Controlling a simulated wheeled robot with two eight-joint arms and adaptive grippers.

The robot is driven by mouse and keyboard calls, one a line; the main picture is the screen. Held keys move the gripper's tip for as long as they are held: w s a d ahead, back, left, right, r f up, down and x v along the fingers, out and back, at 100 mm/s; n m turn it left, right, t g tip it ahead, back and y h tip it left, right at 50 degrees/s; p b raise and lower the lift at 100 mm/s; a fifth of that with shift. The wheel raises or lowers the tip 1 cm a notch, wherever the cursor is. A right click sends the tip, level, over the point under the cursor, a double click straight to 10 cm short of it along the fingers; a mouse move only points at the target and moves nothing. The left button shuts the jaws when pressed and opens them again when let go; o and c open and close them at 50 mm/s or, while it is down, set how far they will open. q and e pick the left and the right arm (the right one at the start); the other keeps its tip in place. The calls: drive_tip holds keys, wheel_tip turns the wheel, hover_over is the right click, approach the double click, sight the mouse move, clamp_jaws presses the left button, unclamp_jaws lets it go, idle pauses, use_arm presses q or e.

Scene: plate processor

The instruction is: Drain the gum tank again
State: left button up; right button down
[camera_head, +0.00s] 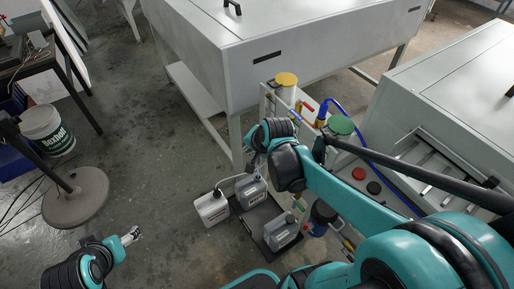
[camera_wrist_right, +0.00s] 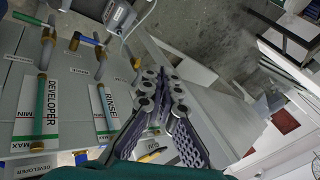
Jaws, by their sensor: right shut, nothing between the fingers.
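My right gripper (camera_wrist_right: 160,76) is shut and empty in the right wrist view. Its fingers cover part of the grey tank front. A label that seems to read GUM (camera_wrist_right: 153,130) shows beside the fingers, partly hidden. A yellow-handled part (camera_wrist_right: 153,155) is half hidden behind them. The DEVELOPER label (camera_wrist_right: 54,110) and RINSE label (camera_wrist_right: 104,107) stand to the left, each by a green level tube. Brass valves (camera_wrist_right: 47,36) show above them. In the head view my right arm hides much of the tank area. My left gripper (camera_head: 131,236) is at lower left, its opening unclear.
Yellow-lidded (camera_head: 286,79) and green-lidded (camera_head: 341,125) containers stand by the machine. A white bucket (camera_head: 47,130) is at left. Floor is clear at centre left.

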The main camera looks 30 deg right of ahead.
drive_tip(key=w+d+f+m+p, duration=0.1)
drive_tip(key=w+d+f+m, duration=0.3)
drive_tip(key=d+f+m, duration=0.6)
drive_tip(key=w+d+f+m+p, duration=0.2)
drive_tip(key=w+d+f+m, duration=0.2)
drive_tip(key=d+f+m, duration=0.55)
drive_tip(key=w+a+f+m+b, duration=0.1)
drive_tip(key=w+a+f+b, duration=0.3)
drive_tip(key=w+f, duration=0.5)
drive_tip(key=shift+y+b, duration=0.3)
drive_tip(key=shift+b, duration=0.2)
drive_tip(key=shift+w+r, duration=0.1)
drive_tip(key=shift+w, duration=0.05)
drive_tip(key=shift+w+r+g+p, duration=0.25)
drive_tip(key=shift+g+p, duration=0.25)
drive_tip(key=shift+g, duration=0.1)
